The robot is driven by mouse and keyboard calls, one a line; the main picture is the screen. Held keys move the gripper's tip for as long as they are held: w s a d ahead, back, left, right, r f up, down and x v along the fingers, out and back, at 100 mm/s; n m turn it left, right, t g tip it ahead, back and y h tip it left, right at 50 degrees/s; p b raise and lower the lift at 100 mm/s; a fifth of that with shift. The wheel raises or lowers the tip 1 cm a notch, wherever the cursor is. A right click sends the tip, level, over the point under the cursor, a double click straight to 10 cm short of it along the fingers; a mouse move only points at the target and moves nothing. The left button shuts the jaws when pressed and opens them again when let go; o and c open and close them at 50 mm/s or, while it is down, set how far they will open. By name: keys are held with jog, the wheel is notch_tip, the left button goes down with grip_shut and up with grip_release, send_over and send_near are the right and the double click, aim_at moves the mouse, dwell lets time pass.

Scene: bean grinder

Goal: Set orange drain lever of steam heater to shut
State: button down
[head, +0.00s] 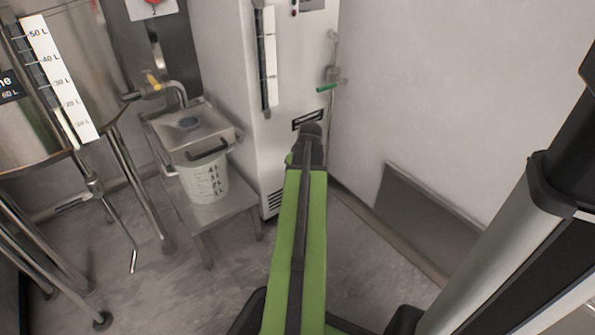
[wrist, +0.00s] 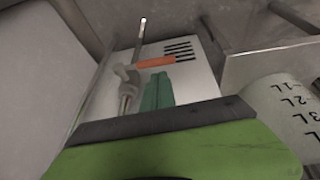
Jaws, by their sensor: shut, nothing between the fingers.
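The steam heater appears to be the tall white cabinet (head: 290,85) at the back centre of the head view; its vented lower face (wrist: 193,72) shows tilted in the wrist view. The orange drain lever (wrist: 156,62) sticks out to the right from a metal valve (wrist: 126,78) and lies nearly level in that picture. My gripper (wrist: 158,82) is shut and empty, its green fingers just below the lever and right of the valve. I cannot tell whether they touch the lever. In the head view my green arm hides the gripper and the lever.
A low metal stand (head: 215,212) with a measuring bucket (head: 203,178) is left of my arm. A steel tank (head: 30,120) on legs is at far left. A green lever (head: 327,87) and pipe are beside the cabinet. The right wall (head: 430,110) is close.

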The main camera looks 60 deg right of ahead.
jog(key=a+p+v, duration=0.1)
jog(key=p+v, duration=0.5)
jog(key=v, duration=0.3)
jog(key=shift+w+a+p, duration=0.25)
jog(key=shift+a+p, duration=0.15)
jog(key=shift+a, duration=0.05)
jog(key=shift+r, duration=0.1)
jog(key=w+a+n+g+y+p, duration=0.1)
jog(key=w+a+n+y+p, duration=0.15)
jog(key=w+a, duration=2)
jog(key=w+a+r+n+g, duration=0.1)
jog(key=w+a+n, duration=0.1)
jog(key=a, duration=1.5)
jog(key=w+a+r+n+g, duration=0.1)
jog(key=a, duration=1.6)
notch_tip(320, 180, up, 37)
jog(key=p, duration=3.9)
jog(key=shift+w+a+r, duration=0.15)
jog(key=shift+r, duration=0.1)
